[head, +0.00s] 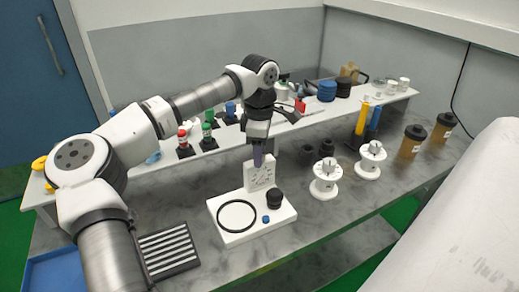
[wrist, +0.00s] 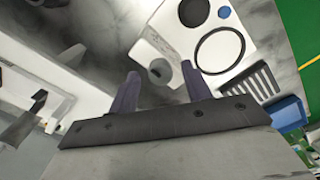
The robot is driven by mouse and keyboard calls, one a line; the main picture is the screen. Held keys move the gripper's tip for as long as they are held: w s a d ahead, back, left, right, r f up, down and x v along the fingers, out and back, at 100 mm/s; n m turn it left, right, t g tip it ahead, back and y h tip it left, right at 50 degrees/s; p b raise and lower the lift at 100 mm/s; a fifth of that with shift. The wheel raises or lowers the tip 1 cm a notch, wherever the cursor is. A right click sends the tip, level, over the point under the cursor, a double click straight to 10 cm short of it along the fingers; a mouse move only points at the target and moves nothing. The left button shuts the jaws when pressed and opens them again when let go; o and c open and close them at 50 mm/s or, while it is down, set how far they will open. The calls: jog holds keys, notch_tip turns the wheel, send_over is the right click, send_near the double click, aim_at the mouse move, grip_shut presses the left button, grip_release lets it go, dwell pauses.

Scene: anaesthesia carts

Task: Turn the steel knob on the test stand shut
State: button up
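The white test stand (head: 226,237) sits on the grey marbled worktop, with an upright white panel (head: 260,177) at its back. Its flat base carries a black ring, a black round part and a small blue one. In the wrist view a grey round part, apparently the steel knob (wrist: 159,71), shows by the white upright part (wrist: 148,50) of the stand. In the head view I cannot make out this knob. My gripper (head: 258,156) points down just above the panel's top edge. Its two purple fingers are apart in the wrist view (wrist: 160,88), with the grey part just beyond the gap; I see no contact.
Two white spools with grey tops (head: 326,180) (head: 371,161) stand right of the stand. A dark slotted tray (head: 168,251) lies at its left. A raised white shelf (head: 300,122) behind holds valves, bottles and jars. Amber jars (head: 411,142) stand farther right.

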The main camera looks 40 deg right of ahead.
notch_tip(320, 180, up, 14)
jog(key=b, duration=0.2)
dwell(0.4)
jog(key=shift+s+f, duration=0.1)
jog(key=shift+f, duration=0.05)
dwell(0.4)
